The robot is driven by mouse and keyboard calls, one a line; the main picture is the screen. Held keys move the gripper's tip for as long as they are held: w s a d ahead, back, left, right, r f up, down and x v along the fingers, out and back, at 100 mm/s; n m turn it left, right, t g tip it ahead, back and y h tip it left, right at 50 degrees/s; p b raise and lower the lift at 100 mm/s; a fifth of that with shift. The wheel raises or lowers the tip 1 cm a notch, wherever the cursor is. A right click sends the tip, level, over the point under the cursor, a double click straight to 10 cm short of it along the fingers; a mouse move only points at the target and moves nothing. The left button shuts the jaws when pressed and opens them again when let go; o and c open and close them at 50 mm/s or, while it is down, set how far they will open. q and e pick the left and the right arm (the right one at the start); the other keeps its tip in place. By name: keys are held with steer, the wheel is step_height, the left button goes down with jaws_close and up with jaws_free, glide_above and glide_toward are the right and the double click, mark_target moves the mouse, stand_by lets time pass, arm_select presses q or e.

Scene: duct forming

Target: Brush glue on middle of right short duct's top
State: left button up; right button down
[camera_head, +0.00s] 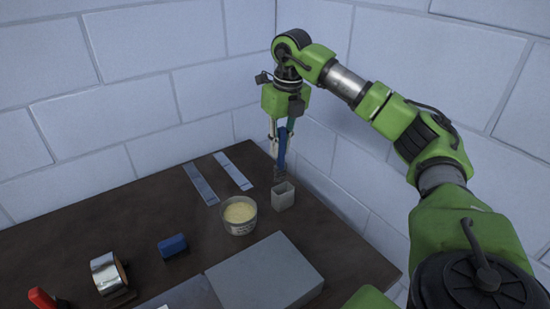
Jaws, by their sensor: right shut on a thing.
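My right gripper (279,142) points down at the back of the table, shut on a blue-handled brush (282,150). The brush hangs roughly upright with its dark tip (280,173) low, close above or behind a small grey open-topped holder (284,196). I cannot tell whether the tip touches it. Two flat pale strips lie left of the gripper: a left strip (201,184) and a right strip (233,171), which may be the short ducts. A round tub of yellowish glue (239,214) stands in front of them. My left gripper is not in view.
A thick grey slab (265,275) and a flatter grey plate (192,294) lie at the front. A blue block (173,246), a silver tape roll (106,272) and a red-handled tool (42,298) are left. White block walls close the back and right; the table's back left is clear.

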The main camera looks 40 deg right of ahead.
steer(key=w+a+y+p, duration=0.2)
steer(key=a+y+p, duration=0.2)
steer(key=a+p, duration=0.7)
steer(key=shift+d+f+b, duration=0.2)
steer(key=shift+f+b, duration=0.35)
steer(key=shift+f, duration=0.35)
steer(key=shift+d+f+b, duration=0.25)
steer(key=shift+f+b, duration=0.3)
steer(key=shift+f, duration=0.3)
steer(key=shift+d+f+b, duration=0.2)
steer(key=shift+f+b, duration=0.35)
steer(key=shift+f, duration=0.35)
steer(key=shift+s+f+b, duration=0.1)
steer(key=shift+f+b, duration=0.25)
steer(key=shift+f, duration=0.2)
step_height(320, 180, up, 7)
steer(key=p, duration=0.5)
stand_by(0.8)
